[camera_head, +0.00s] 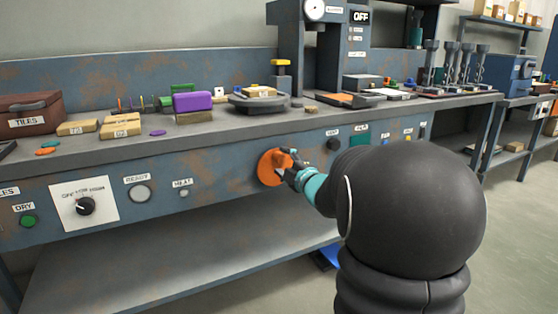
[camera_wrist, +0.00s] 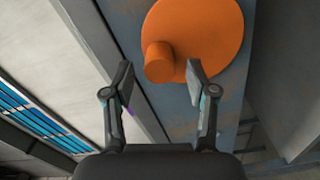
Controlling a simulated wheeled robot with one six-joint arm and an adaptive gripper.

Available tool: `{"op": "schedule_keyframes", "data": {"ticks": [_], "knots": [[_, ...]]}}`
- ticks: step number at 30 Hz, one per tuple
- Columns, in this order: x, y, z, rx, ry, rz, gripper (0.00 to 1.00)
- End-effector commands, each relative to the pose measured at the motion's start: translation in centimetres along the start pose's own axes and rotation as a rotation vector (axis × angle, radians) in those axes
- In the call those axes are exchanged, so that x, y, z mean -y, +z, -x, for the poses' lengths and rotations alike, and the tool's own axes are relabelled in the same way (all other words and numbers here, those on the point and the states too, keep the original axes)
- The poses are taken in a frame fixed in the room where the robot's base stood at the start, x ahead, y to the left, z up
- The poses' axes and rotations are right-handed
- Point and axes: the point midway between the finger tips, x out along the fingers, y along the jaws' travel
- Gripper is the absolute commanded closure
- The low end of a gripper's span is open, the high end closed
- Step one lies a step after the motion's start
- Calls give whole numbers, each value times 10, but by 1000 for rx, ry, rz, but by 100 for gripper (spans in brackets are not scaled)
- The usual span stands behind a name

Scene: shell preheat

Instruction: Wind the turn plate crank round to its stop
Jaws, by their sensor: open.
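The turn plate crank is an orange disc (camera_head: 268,168) with a short orange knob, set on the front panel of the workbench. In the wrist view the disc (camera_wrist: 205,35) fills the upper middle, and its round knob (camera_wrist: 159,62) stands out at the disc's lower left. My gripper (camera_wrist: 160,82) is open, with one finger on each side of the knob's line. In the head view my gripper (camera_head: 290,172) is right at the crank, and it partly hides the disc's right side. I cannot tell whether a finger touches the knob.
The panel also carries a dial on a white plate (camera_head: 84,206), a READY lamp (camera_head: 140,193) and a green DRY button (camera_head: 28,221). The bench top (camera_head: 225,131) above holds blocks and tools. A lower shelf (camera_head: 190,265) runs beneath the panel.

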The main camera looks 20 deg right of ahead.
Motion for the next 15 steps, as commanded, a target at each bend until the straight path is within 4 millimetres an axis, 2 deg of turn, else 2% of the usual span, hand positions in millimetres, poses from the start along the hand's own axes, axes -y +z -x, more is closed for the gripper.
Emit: {"op": "schedule_keyframes", "data": {"ticks": [1, 6, 15], "knots": [[0, 0, -8, -2, -1, -1, 43], [0, 0, -23, -1, 0, 0, 43], [0, 0, -27, 0, 0, 0, 43]]}}
